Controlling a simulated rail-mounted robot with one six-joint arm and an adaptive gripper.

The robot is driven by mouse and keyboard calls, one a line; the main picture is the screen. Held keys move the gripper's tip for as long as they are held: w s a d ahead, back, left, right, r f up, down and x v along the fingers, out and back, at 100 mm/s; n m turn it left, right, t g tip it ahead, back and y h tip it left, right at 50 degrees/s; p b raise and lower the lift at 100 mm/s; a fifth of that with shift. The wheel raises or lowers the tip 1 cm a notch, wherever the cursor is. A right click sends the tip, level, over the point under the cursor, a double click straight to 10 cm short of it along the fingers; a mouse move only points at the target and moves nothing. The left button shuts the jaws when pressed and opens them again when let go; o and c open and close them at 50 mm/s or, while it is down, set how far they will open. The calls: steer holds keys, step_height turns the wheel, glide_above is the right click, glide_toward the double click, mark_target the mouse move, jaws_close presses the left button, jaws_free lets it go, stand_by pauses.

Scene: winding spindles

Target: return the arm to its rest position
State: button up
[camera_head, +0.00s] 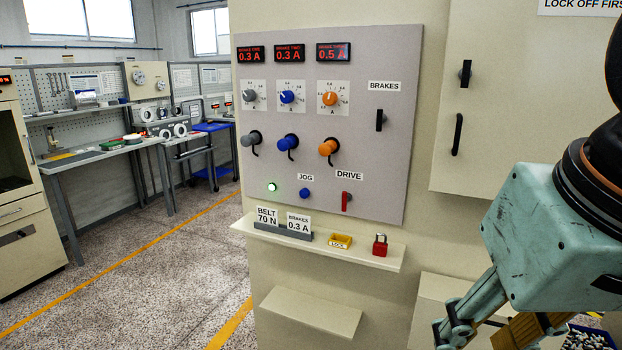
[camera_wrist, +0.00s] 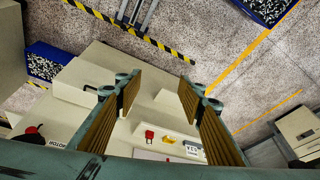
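My gripper (camera_head: 478,328) hangs at the lower right of the head view, in front of the cream machine cabinet and to the right of the shelf. Part of it is cut off by the frame's bottom edge. In the wrist view my gripper (camera_wrist: 160,92) has its two padded fingers wide apart with nothing between them. The wrist view looks past the fingers to the cabinet and the floor. My arm's teal wrist housing fills the right side of the head view.
A grey control panel (camera_head: 378,190) with knobs and levers is on the cabinet. Its shelf (camera_head: 345,256) holds a red padlock (camera_head: 380,245), a yellow lock tag (camera_head: 340,241) and sign cards (camera_head: 298,222). A lower ledge (camera_head: 312,312) juts out. A blue bin (camera_wrist: 268,10) stands on the floor.

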steer(key=shift+n, duration=0.3)
steer(key=shift+s+d+f, duration=0.15)
steer(key=shift+s+d, duration=0.05)
steer(key=shift+s, duration=0.45)
steer(key=shift+s+d+f, duration=0.15)
steer(key=shift+s+f, duration=0.05)
steer(key=shift+s, duration=0.4)
steer(key=shift+s+d+f, duration=0.15)
steer(key=shift+s+d, duration=0.05)
steer(key=shift+s, duration=0.45)
